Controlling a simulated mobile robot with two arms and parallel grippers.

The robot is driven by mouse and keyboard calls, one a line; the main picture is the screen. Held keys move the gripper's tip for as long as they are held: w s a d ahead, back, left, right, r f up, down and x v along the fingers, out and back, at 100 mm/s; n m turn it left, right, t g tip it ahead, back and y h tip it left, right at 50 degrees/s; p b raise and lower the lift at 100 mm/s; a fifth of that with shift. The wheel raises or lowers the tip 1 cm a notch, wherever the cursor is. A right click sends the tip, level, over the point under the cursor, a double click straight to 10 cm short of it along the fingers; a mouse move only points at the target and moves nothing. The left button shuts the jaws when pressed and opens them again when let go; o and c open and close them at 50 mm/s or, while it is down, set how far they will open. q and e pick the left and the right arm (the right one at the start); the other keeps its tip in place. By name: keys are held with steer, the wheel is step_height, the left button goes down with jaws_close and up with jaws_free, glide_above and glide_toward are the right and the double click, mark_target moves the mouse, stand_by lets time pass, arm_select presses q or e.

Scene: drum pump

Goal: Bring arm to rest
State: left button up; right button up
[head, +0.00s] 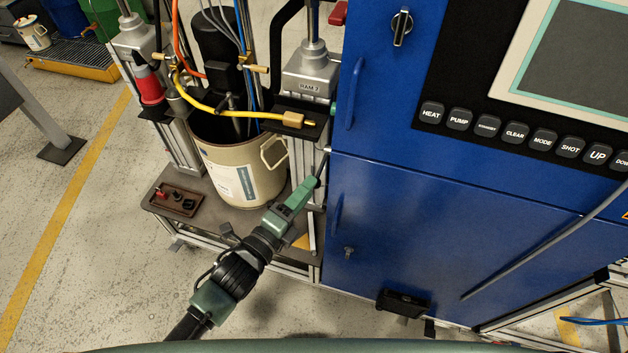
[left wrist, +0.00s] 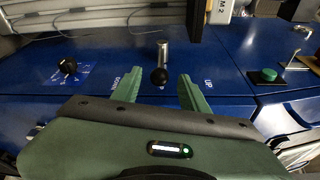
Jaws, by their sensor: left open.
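My left arm (head: 237,268) reaches in from the bottom left of the head view. Its green gripper (head: 312,185) is beside the blue cabinet's left edge, to the right of the drum. In the left wrist view the two green fingers (left wrist: 160,86) are spread apart. My right gripper is not in view.
A cream drum (head: 225,165) stands on the pump's base between ram columns. A small brown tray (head: 174,200) lies left of it. The blue cabinet (head: 420,240) fills the right side. A black knob (left wrist: 67,65) and green button (left wrist: 268,74) flank the lever. Floor at lower left is clear.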

arm_select(q)
steer(key=shift+v, duration=1.15)
steer(key=s+a+f+n+g+y, duration=0.15)
steer(key=a+f+n, duration=0.25)
steer(key=f, duration=0.5)
steer(key=a+f+n+g+y, duration=0.1)
steer(key=a+f+n+y, duration=0.2)
steer(key=f, duration=0.7)
steer(key=s+a+f+n+g+y, duration=0.1)
steer(key=s+a+f+n+g, duration=0.1)
steer(key=s+a+f+n, duration=0.4)
steer(key=s+a+f+n+g+y, duration=0.1)
steer(key=s+f+g+y, duration=0.15)
steer(key=f, duration=0.65)
steer(key=s+a+f+n+g, duration=0.2)
steer(key=s+f+n, duration=0.1)
steer(key=s, duration=0.6)
steer(key=s+a+f+n+g+y, duration=0.1)
steer(key=s+f+n, duration=0.3)
steer(key=s, duration=0.5)
steer(key=s+a+f+n+g, duration=0.3)
steer(key=s+f, duration=0.4)
steer(key=s, duration=0.3)
steer(key=shift+g, duration=0.3)
